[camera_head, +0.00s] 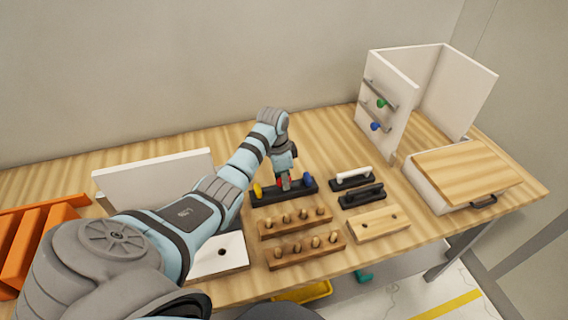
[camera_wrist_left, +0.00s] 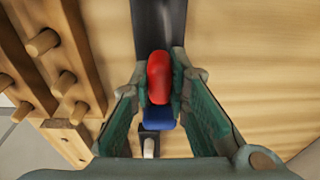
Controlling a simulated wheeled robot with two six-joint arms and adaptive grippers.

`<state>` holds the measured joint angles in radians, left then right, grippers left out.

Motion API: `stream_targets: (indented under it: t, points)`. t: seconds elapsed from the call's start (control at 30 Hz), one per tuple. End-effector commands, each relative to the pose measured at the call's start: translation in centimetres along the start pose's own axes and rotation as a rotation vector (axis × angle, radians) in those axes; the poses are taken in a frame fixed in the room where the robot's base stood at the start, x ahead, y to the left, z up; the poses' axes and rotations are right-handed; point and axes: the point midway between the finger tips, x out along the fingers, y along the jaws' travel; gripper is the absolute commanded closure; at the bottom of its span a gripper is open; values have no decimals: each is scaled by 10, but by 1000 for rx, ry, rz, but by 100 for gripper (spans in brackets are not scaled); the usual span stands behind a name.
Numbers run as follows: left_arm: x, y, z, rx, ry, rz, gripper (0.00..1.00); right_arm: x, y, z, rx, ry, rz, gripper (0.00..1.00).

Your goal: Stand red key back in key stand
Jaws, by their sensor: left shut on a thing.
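The red key (camera_wrist_left: 159,78) is between the two fingertips of my left gripper (camera_wrist_left: 160,88) in the wrist view, and the gripper is shut on it. In the head view my left gripper (camera_head: 285,183) points down over the middle of the black key stand (camera_head: 270,195). A yellow key (camera_head: 257,191) stands at the stand's left end and a blue key (camera_head: 308,182) at its right end. The blue key also shows just below the red one in the wrist view (camera_wrist_left: 158,117). The fingers hide the red key's lower end, so I cannot tell whether it is seated.
Two wooden peg racks (camera_head: 295,222) lie in front of the stand. Black and white handles (camera_head: 362,195) are to its right, with a drilled wooden block (camera_head: 378,224). A white cabinet (camera_head: 388,110) stands at the back right, a white panel (camera_head: 155,180) at the left.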

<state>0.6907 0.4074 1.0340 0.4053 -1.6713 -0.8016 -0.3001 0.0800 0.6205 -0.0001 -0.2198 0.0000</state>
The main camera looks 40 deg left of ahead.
Motion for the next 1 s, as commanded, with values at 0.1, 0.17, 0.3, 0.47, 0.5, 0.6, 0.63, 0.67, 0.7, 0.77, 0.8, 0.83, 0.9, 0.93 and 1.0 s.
stream_targets:
  t: [0.1, 0.17, 0.3, 0.47, 0.5, 0.6, 0.63, 0.67, 0.7, 0.77, 0.8, 0.83, 0.9, 0.93, 1.0]
  points:
    - [2, 0, 0, 0, 0, 0, 100, 1, 0, 0, 0, 0, 0, 60]
    - [3, 0, 0, 0, 0, 0, 100, 1, 0, 0, 0, 0, 0, 60]
    - [4, 0, 0, 0, 0, 0, 100, 2, 0, 0, 0, 0, 0, 60]
    - [6, 0, 1, 0, 0, 0, 100, 3, 0, 0, 0, -1, 0, 60]
    - [7, 0, 1, 0, 0, 0, 100, 3, 0, 0, 0, -1, 0, 60]
    - [8, 0, 1, 0, 0, 0, 100, 4, 0, 0, 0, 0, 0, 60]
    - [8, 0, 1, 0, 0, 0, 100, 4, -1, 0, 0, -1, 0, 60]
    - [9, 0, 1, 0, 0, 0, 100, 4, -1, 0, 0, 0, 0, 60]
    - [9, 0, 1, 0, 0, 0, 100, 4, -1, 0, 0, 0, 0, 60]
    - [10, 0, 1, 0, 0, 0, 100, 5, -1, 1, 0, -1, 0, 60]
    - [10, 0, 1, 0, 0, 0, 100, 5, -1, 1, 0, -1, 0, 60]
    - [11, 0, 1, 0, 0, 0, 100, 5, -1, 1, 0, 0, 0, 60]
    - [12, 0, 1, 0, 0, 0, 100, 6, -1, 1, 0, 0, 0, 60]
    - [12, 0, 2, 0, 0, 0, 100, 6, -1, 1, 0, 0, 0, 60]
    - [12, 0, 2, 0, 0, 0, 100, 6, -1, 1, 0, 0, 0, 60]
